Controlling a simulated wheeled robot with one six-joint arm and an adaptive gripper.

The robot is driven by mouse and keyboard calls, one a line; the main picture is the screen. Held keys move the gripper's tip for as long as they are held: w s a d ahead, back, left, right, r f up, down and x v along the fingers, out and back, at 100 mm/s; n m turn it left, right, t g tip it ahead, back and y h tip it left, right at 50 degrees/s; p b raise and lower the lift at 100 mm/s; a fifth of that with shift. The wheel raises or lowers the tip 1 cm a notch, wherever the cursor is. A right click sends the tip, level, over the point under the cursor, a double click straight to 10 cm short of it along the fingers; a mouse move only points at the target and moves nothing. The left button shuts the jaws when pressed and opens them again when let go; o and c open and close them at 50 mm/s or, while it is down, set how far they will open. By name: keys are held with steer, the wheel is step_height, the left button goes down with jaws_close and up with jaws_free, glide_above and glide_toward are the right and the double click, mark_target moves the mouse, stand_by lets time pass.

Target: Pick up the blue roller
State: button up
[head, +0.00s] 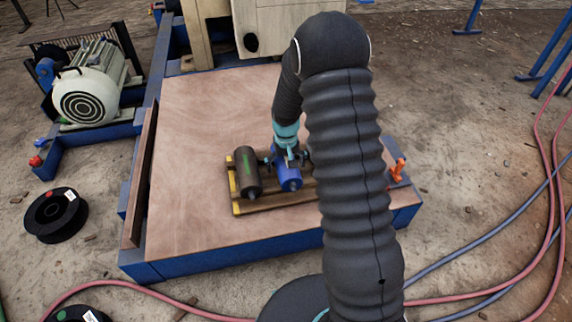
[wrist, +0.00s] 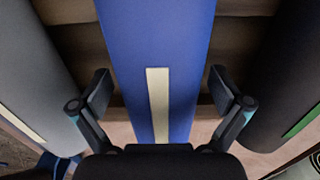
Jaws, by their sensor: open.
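The blue roller (head: 288,178) lies on a wooden pallet (head: 285,201) on the brown platform. In the wrist view the blue roller (wrist: 165,60) runs up the middle and carries a pale strip. My gripper (head: 287,155) is right over it. In the wrist view my open gripper (wrist: 160,90) has one finger on each side of the blue roller, with gaps between. Whether the fingers reach below the roller's top cannot be told. My arm hides part of the pallet in the head view.
A black roller with a green mark (head: 247,172) lies left of the blue one; it is at right in the wrist view (wrist: 290,85). A grey roller (wrist: 40,75) is on the other side. An orange item (head: 398,168) stands at the platform's right edge. The platform (head: 200,110) is clear behind.

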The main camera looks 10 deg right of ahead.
steer(key=c, duration=1.9)
steer(key=shift+r, duration=0.2)
